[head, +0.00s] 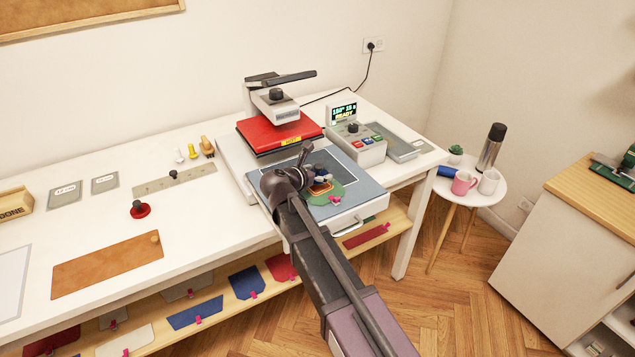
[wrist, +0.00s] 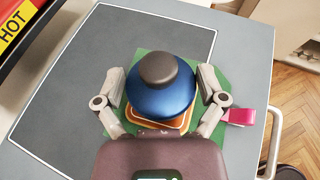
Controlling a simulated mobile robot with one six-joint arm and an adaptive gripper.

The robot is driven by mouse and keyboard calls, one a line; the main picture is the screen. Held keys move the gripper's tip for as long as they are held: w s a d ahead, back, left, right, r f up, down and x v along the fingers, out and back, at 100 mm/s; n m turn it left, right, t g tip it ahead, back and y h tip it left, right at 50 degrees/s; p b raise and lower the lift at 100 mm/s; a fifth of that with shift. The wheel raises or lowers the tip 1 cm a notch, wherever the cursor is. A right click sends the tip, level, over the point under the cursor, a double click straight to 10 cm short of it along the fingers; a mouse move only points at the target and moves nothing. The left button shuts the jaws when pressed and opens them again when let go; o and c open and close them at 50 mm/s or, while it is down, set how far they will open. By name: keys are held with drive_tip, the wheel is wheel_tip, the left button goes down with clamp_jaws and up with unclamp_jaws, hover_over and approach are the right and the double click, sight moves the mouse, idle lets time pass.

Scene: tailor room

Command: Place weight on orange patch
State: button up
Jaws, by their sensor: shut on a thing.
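My gripper (wrist: 163,100) is shut on a blue round weight (wrist: 160,92) with a dark knob on top, one finger at each side. The weight covers most of the orange patch (wrist: 145,123), whose lower left edge shows below it. The patch lies on a green cloth piece (wrist: 212,140) on the grey lower plate (wrist: 245,80) of the heat press. I cannot tell if the weight touches the patch. In the head view my gripper (head: 316,172) is over the plate and partly hides the weight; some of the orange patch (head: 322,190) shows.
A pink clip (wrist: 242,117) holds the cloth's right edge. The press's red head (head: 272,132), labelled HOT, is behind. A control box (head: 357,143) stands to the right. A red weight (head: 139,209) and brown board (head: 105,265) are on the table's left.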

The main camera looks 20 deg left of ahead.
drive_tip(key=shift+f+b, duration=0.85)
drive_tip(key=shift+f, duration=0.35)
drive_tip(key=shift+f, duration=0.15)
drive_tip(key=o, duration=1)
drive_tip(key=shift+s+r, duration=0.15)
drive_tip(key=shift+r, duration=0.15)
drive_tip(key=shift+s+a+r+p, duration=0.15)
drive_tip(key=shift+s+p, duration=0.15)
drive_tip(key=p+v, duration=0.4)
drive_tip(key=v, duration=0.7)
